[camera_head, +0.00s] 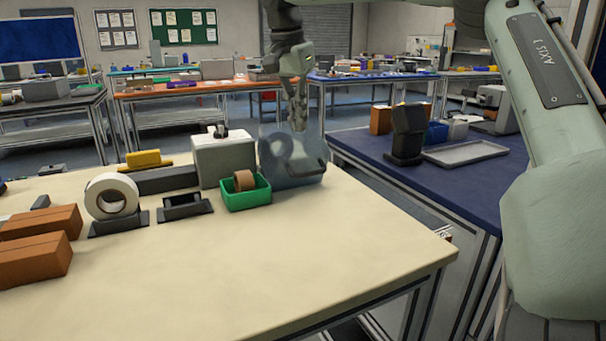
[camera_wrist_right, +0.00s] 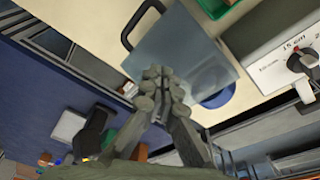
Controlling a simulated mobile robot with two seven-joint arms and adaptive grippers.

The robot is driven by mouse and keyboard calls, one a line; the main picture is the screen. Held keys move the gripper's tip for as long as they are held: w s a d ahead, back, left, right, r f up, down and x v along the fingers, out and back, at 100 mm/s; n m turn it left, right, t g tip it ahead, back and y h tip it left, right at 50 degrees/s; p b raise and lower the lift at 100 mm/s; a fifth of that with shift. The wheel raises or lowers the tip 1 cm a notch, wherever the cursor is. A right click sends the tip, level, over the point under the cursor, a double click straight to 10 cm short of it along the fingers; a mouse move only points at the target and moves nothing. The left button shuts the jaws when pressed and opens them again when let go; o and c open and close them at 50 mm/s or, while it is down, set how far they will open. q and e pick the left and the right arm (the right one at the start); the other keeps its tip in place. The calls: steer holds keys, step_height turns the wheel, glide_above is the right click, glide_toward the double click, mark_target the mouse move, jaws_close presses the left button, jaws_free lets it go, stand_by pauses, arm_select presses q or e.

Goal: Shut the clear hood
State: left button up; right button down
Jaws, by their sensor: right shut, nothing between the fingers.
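The clear hood (camera_head: 283,174) is a bluish see-through cover at the right of the grey machine body (camera_head: 222,160) on the cream table. In the right wrist view the hood (camera_wrist_right: 185,45) is a flat translucent panel with a black handle (camera_wrist_right: 130,30) at its side. A blue disc (camera_wrist_right: 218,98) shows partly beyond its edge. My right gripper (camera_head: 298,122) points down at the top of the hood. Its fingers (camera_wrist_right: 163,88) are shut and empty, overlapping the hood; I cannot tell whether they touch it. How far the hood stands open is unclear. My left gripper is out of view.
A green bin (camera_head: 247,197) with a brown tape roll stands close in front of the machine. A white roll (camera_head: 112,196) and brown boxes (camera_head: 38,247) are at left. A dark scanner stand (camera_head: 407,135) and grey tray (camera_head: 466,153) sit on the blue table. The cream table's front is clear.

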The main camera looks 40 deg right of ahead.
mark_target(287, 126)
steer(key=shift+w+d+r, duration=0.25)
steer(key=shift+w+r, duration=0.2)
steer(key=shift+w, duration=0.3)
steer(key=shift+w+d+r, duration=0.2)
steer(key=shift+w+r, duration=0.25)
steer(key=shift+w, duration=0.25)
steer(key=shift+w+d+r, duration=0.25)
steer(key=shift+w, duration=0.45)
steer(key=shift+w+d+r, duration=0.2)
steer(key=shift+w, duration=0.45)
steer(key=shift+r, duration=1.4)
steer(key=shift+w+a+r, duration=0.15)
steer(key=shift+a+r, duration=0.05)
steer(key=shift+r, duration=0.5)
steer(key=shift+s+d+r, duration=0.2)
steer(key=shift+r, duration=0.2)
